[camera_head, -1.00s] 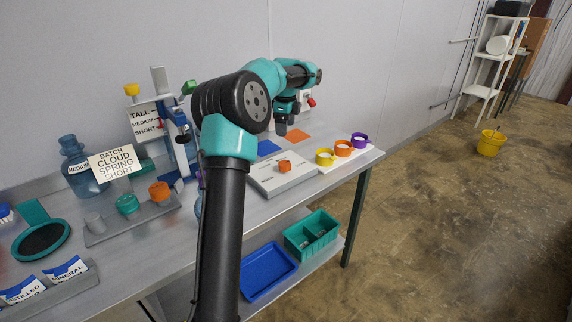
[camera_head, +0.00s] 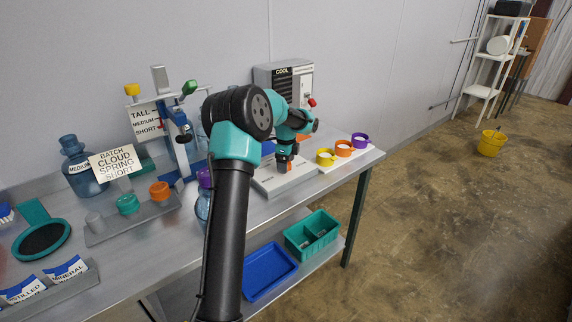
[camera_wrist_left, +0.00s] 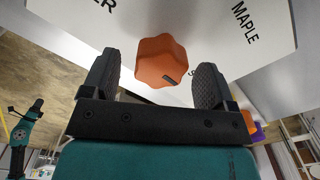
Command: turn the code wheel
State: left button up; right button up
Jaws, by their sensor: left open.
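The code wheel, an orange lobed knob (camera_wrist_left: 161,61), sits on a white plate (camera_wrist_left: 225,25) printed with black words, "MAPLE" among them. In the left wrist view my left gripper (camera_wrist_left: 156,80) is open, with one dark finger on each side of the knob and gaps between.
Yellow (camera_head: 326,157), orange (camera_head: 344,148) and purple (camera_head: 360,140) rings stand just right of the plate. A grey box marked "COOL" (camera_head: 283,78) stands behind my arm. Teal (camera_head: 312,234) and blue (camera_head: 268,272) bins sit on the lower shelf.

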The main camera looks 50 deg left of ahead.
pick_arm(q)
jog(key=shift+f, duration=0.4)
jog(key=shift+c, duration=0.3)
jog(key=c, duration=0.9)
jog(key=shift+o, duration=0.2)
